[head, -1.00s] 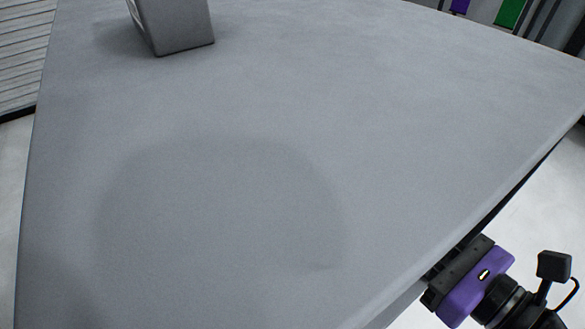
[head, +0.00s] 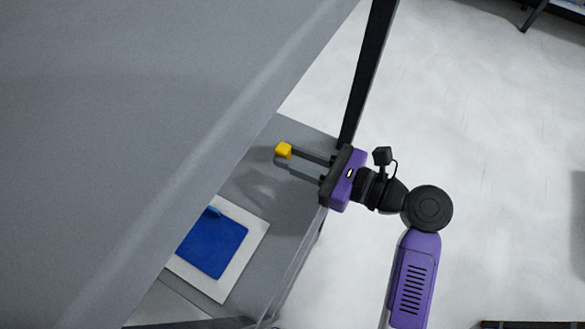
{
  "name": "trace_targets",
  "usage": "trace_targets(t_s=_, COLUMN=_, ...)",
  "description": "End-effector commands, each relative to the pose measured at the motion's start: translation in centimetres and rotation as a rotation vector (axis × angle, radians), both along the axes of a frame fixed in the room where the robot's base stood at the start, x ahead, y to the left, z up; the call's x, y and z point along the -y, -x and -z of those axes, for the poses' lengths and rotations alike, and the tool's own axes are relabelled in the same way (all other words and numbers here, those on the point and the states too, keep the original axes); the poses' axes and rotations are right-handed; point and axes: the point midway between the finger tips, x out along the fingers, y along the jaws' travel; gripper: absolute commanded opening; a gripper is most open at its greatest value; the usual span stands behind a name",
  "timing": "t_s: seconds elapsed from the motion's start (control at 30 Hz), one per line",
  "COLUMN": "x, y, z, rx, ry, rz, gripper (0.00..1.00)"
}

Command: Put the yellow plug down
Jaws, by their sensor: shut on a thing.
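The yellow plug (head: 283,149) is a small yellow block at the tips of my gripper (head: 280,157). My gripper is shut on it, with its two grey fingers pointing left from the purple and black hand. It is over the right part of a grey lower shelf (head: 262,185), below the level of the tabletop. I cannot tell how high the plug is above the shelf.
The large grey tabletop (head: 130,110) covers the left and hides part of the shelf. A blue square (head: 213,243) lies on a white board (head: 246,250) on the shelf. A dark table leg (head: 369,75) stands just behind my gripper. Open floor (head: 480,130) lies to the right.

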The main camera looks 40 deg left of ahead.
Motion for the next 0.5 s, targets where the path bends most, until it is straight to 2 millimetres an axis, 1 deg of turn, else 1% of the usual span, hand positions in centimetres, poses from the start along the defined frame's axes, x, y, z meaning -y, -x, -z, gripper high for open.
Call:
trace_targets(t_s=0.03, x=0.0, y=0.0, z=0.7, rx=-0.002, ry=0.000, rz=0.000, gripper=0.00)
trace_targets(t_s=0.17, x=0.0, y=0.0, z=1.5, rx=-0.001, ry=0.000, rz=0.000, gripper=0.00)
trace_targets(t_s=0.23, x=0.0, y=0.0, z=2.2, rx=-0.003, ry=0.001, rz=0.000, gripper=0.00)
trace_targets(t_s=0.4, x=0.0, y=0.0, z=4.7, rx=-0.004, ry=0.000, rz=0.000, gripper=0.00)
trace_targets(t_s=0.5, x=0.0, y=0.0, z=5.5, rx=-0.002, ry=-0.001, rz=0.000, gripper=0.00)
